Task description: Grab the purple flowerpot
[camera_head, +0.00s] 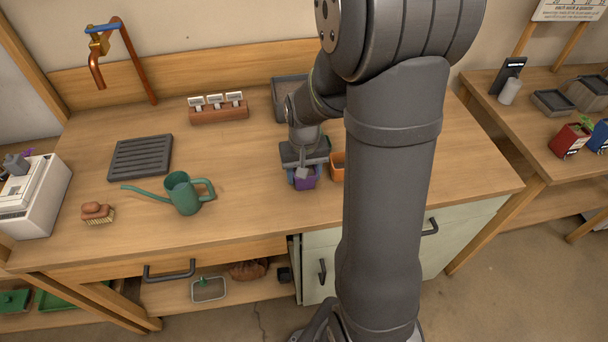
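The purple flowerpot (305,184) stands on the wooden bench top near the middle of the view. My gripper (304,170) points down right at it, with a grey finger at the pot's rim. The fingers overlap the upper part of the pot, so I cannot tell whether they are closed on it or only around it. The back of the pot is hidden by my gripper.
An orange pot (338,167) stands close on the right, partly behind my arm. A green watering can (184,193) is to the left. Behind are a dark tray (290,91) and a label rack (218,114). The bench in front is clear.

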